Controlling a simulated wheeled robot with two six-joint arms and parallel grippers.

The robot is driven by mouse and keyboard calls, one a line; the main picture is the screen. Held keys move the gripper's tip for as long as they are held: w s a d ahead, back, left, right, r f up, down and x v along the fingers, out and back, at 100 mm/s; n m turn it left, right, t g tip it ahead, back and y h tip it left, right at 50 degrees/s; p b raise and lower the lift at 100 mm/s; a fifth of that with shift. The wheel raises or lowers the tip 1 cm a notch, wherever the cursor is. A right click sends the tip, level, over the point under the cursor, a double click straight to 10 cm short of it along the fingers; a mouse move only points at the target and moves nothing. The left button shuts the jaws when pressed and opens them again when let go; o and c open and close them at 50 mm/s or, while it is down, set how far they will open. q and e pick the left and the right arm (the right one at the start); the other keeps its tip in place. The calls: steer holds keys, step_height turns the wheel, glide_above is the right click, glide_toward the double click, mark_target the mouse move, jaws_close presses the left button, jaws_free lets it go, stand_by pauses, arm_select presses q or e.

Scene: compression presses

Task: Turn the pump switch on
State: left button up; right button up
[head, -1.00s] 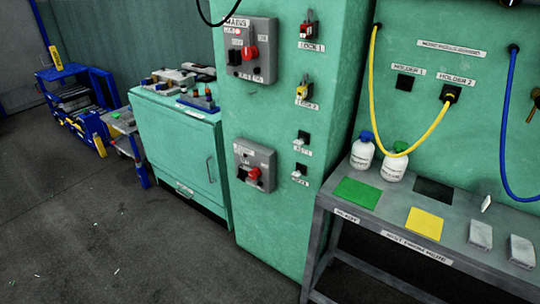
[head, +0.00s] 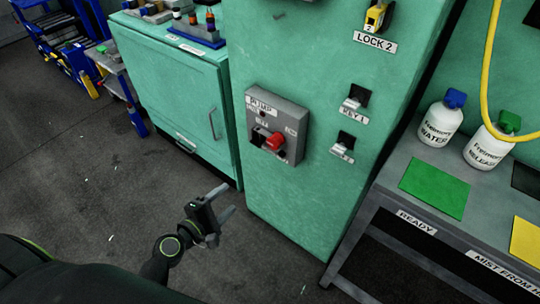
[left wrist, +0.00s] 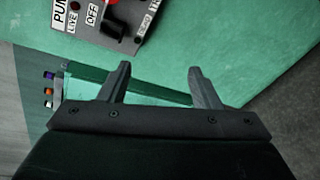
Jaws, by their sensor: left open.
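The pump switch box (head: 277,128) is a grey panel labelled PUMP on the front of the green cabinet, with a red knob (head: 275,141) at its middle. In the left wrist view the pump box (left wrist: 85,28) shows partly at the top edge, with LIVE and OFF labels, a black part and a bit of red; the rest is cut off. My left gripper (head: 228,198) is open and empty, below and left of the box in the head view, apart from it. Its two fingers (left wrist: 159,70) point toward the cabinet in the wrist view. My right gripper is not in view.
Two small key fittings (head: 350,104) and a yellow lock (head: 377,16) are right of the pump box. A grey table (head: 440,222) with bottles and coloured sheets stands at the right. A lower green cabinet (head: 170,80) stands at the left. The floor in front is clear.

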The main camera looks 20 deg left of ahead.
arm_select(q)
step_height(320, 180, up, 7)
steer(key=d+n+t+h, duration=0.2)
steer(key=p, duration=0.2)
glide_toward(272, 144)
steer(key=x, duration=0.9)
steer(key=shift+f, duration=0.1)
jaws_close()
